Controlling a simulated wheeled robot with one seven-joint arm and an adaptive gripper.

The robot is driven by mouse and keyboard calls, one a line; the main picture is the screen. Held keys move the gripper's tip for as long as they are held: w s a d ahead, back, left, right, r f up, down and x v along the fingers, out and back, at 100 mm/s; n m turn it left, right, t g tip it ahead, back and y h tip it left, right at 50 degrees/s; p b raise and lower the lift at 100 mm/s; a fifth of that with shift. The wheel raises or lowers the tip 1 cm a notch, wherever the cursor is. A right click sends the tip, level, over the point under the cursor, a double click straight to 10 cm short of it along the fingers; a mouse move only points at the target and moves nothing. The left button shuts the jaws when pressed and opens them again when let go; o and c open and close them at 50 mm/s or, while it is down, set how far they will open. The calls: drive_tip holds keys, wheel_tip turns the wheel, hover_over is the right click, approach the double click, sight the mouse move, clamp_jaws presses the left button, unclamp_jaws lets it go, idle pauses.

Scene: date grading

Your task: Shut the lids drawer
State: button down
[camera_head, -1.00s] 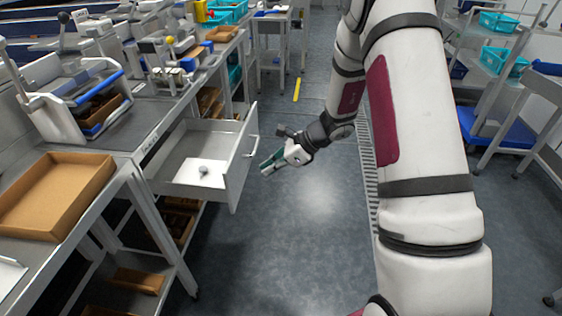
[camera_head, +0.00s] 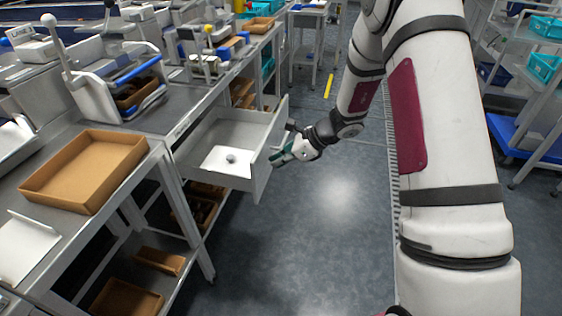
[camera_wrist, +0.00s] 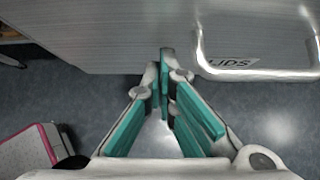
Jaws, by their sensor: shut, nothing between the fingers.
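The lids drawer (camera_head: 263,172) is pulled out from the bench, and its open inside shows in the head view. A white sheet with a small round grey object (camera_head: 231,158) lies in it. In the wrist view the drawer's grey front (camera_wrist: 100,38) fills the top, with a "LIDS" label framed by the pale handle (camera_wrist: 262,74) at the right. My gripper (camera_head: 277,158) is at the outer face of the drawer front. Its teal fingers are shut and empty, with the tips (camera_wrist: 166,58) over the front's lower edge, left of the handle. I cannot tell whether they touch.
A brown tray (camera_head: 85,170) sits on the bench (camera_head: 150,130) left of the drawer. Shelves under the bench hold brown boxes (camera_head: 128,298). The floor (camera_head: 310,240) right of the drawer is clear. A rack with teal baskets (camera_head: 545,68) stands at the far right.

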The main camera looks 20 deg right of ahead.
drive_tip(key=w+a, duration=0.4)
drive_tip(key=a, duration=0.2)
drive_tip(key=w+a, duration=0.3)
drive_tip(key=a, duration=0.4)
drive_tip(key=w+a, duration=0.4)
drive_tip(key=a, duration=0.3)
drive_tip(key=shift+w+a+b, duration=0.25)
drive_tip(key=shift+w+b, duration=0.1)
drive_tip(key=shift+r, duration=0.1)
